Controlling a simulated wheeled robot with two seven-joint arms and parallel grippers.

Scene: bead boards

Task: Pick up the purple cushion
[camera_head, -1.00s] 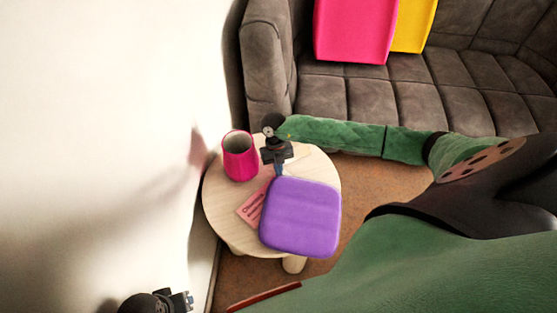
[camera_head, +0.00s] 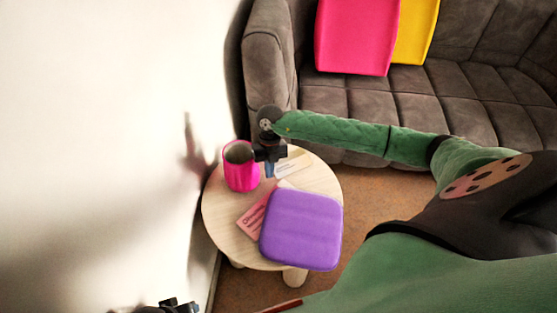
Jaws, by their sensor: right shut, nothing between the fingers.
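The purple cushion (camera_head: 301,229) lies on the round wooden side table (camera_head: 222,218), over its front right part. It overlaps a pink card or booklet (camera_head: 252,222). My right gripper (camera_head: 269,168) is above the back of the table, beyond the cushion and apart from it. It is shut and empty, pointing down, close to the right side of the pink cup. My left gripper (camera_head: 170,306) shows only in part at the bottom edge, far from the cushion; its fingers cannot be made out.
A pink cup (camera_head: 241,172) stands at the table's back left. A pale flat item (camera_head: 294,163) lies near the back edge. A white wall (camera_head: 110,120) is close on the left. A grey sofa (camera_head: 460,95) behind bears pink (camera_head: 355,38) and yellow (camera_head: 412,35) cushions.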

